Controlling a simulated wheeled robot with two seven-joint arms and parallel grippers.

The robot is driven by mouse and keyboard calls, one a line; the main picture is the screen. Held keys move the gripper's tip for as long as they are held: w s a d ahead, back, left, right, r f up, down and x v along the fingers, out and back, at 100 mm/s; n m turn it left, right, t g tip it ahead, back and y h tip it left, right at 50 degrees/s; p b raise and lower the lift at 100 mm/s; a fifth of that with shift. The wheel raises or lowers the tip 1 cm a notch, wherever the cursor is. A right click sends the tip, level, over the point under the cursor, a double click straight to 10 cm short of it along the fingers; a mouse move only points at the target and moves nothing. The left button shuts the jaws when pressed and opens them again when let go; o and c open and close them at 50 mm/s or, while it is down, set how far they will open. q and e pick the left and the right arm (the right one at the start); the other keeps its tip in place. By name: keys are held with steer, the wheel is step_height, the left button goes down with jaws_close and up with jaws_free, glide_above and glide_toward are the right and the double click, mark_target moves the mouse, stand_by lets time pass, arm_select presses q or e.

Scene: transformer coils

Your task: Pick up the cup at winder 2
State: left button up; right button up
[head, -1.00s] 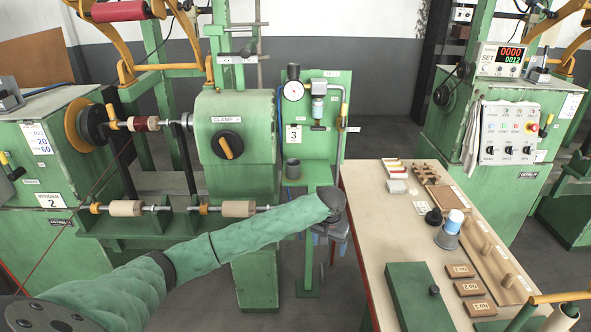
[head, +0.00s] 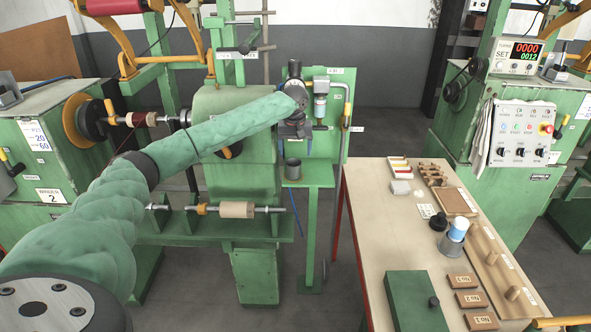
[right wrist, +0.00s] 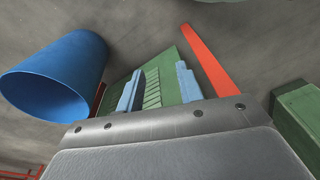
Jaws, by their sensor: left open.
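A small dark grey cup (head: 292,170) stands upright on the shelf of the green gauge stand, beside the winder (head: 42,190) labelled 2. My left gripper (head: 296,130) is above the cup, in front of the stand's back panel; it is empty, and its fingers are small and partly hidden by the wrist.
The wooden table (head: 375,230) on the right holds a grey cup with a blue-white item (head: 456,230), several wooden blocks and a green box (head: 415,300). A blue hollow cylinder (right wrist: 55,75) is left of my right gripper. Coil spindles (head: 237,210) run below my left arm.

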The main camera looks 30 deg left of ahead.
mark_target(293, 164)
arm_select(q)
steer(key=f+p, duration=0.1)
steer(key=f, duration=0.1)
steer(key=s+f+p, duration=0.1)
steer(key=f, duration=0.1)
steer(key=shift+a+f+p, duration=0.1)
steer(key=shift+f+p, duration=0.2)
steer(key=shift+p, duration=0.05)
steer(key=shift+w+f, duration=0.15)
steer(key=shift+f, duration=0.75)
arm_select(e)
step_height(293, 164, down, 8)
steer(key=s+d, duration=0.2)
steer(key=shift+r+t, duration=0.2)
steer(key=shift+t, duration=0.1)
arm_select(q)
steer(key=shift+c, duration=0.5)
arm_select(e)
steer(key=shift+d, duration=0.1)
arm_select(q)
steer(key=c, duration=1)
arm_select(e)
steer(key=shift+s, duration=0.1)
